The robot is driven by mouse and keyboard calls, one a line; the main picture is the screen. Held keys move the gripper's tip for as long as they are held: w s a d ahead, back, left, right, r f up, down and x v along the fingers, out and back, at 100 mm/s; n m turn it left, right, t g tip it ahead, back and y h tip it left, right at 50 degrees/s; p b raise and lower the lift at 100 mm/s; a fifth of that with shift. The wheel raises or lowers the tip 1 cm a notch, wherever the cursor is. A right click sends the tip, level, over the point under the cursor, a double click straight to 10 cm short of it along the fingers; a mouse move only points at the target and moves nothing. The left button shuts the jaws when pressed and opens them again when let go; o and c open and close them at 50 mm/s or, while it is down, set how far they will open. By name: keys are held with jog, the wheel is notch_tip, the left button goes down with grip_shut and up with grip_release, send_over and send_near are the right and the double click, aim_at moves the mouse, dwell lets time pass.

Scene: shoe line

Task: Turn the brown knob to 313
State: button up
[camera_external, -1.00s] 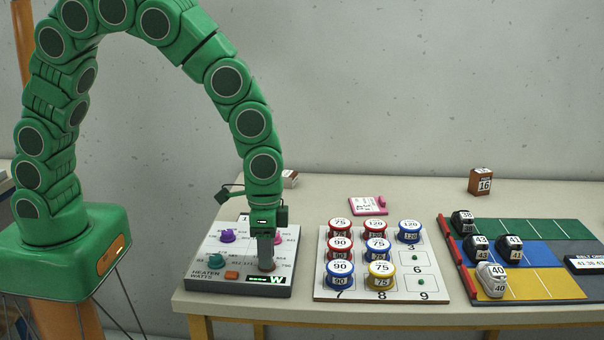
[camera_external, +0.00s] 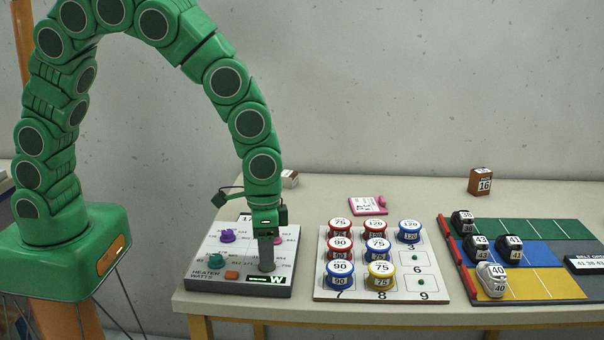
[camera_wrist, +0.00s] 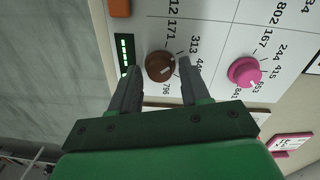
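The brown knob (camera_wrist: 160,66) sits on the white-faced Heater Watts panel (camera_external: 208,261). In the wrist view its pale mark points right, toward the printed numbers 313 and a partly covered one starting with 44. My gripper (camera_wrist: 160,64) is down over the knob, one finger on each side, close against it.
A pink knob (camera_wrist: 244,71) lies right of my fingers in the wrist view. The panel also bears a purple knob (camera_external: 227,236), a teal knob (camera_external: 215,260) and an orange button (camera_external: 232,275). A board of numbered tins (camera_external: 325,262) stands close to the right.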

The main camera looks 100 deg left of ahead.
jog(key=shift+o, duration=0.6)
jog(key=shift+r, duration=0.1)
jog(key=shift+r, duration=0.55)
jog(key=r, duration=0.6)
jog(key=shift+a+r, duration=0.2)
